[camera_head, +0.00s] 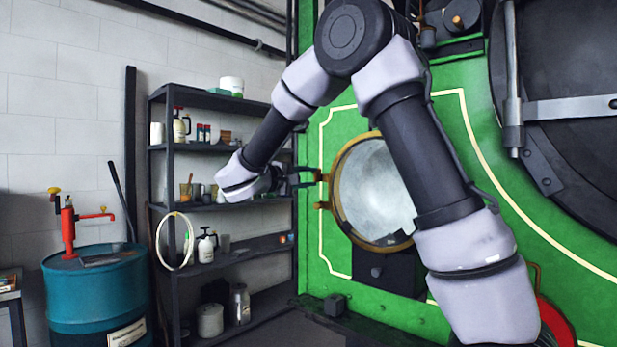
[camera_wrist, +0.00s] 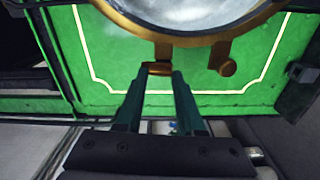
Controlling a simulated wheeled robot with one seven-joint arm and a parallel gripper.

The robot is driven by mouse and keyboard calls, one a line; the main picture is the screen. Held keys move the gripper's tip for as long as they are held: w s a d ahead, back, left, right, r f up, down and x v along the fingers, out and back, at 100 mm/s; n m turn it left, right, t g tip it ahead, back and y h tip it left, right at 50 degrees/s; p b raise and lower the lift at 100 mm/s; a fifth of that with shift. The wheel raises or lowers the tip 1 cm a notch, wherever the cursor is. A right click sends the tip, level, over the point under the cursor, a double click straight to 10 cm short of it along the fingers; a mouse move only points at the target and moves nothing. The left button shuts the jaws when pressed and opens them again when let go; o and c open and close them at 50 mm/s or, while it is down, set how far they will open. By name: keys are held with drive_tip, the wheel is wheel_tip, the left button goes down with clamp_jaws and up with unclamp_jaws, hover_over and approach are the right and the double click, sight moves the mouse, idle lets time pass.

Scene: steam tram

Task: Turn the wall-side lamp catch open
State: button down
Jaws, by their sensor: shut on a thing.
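The round lamp (camera_head: 378,185) has a brass rim and a pale glass face, set on the green front; its rim also shows at the top of the wrist view (camera_wrist: 190,36). Two brass lugs stick out from the rim on its shelf side. My gripper (camera_head: 313,176) reaches the upper lug (camera_head: 323,177) from the left. In the wrist view, my gripper (camera_wrist: 158,74) is shut on a brass catch (camera_wrist: 158,69) just off the rim. The second brass lug (camera_wrist: 228,67) stands apart to its right. Which way the catch is turned is hard to tell.
A dark shelf (camera_head: 225,147) with bottles and jars stands behind my gripper. A pale ring (camera_head: 159,252) stands in front of it. A teal drum (camera_head: 98,295) with a red pump is at the left. A large dark round door (camera_head: 575,60) is at the right.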

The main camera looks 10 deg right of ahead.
drive_tip(key=shift+n, duration=0.6)
drive_tip(key=c, duration=0.5)
unclamp_jaws()
drive_tip(key=v, duration=1)
drive_tip(key=shift+s+a+r, duration=0.1)
drive_tip(key=shift+s+a, duration=0.15)
drive_tip(key=shift+a, duration=0.05)
drive_tip(key=shift+d, duration=0.1)
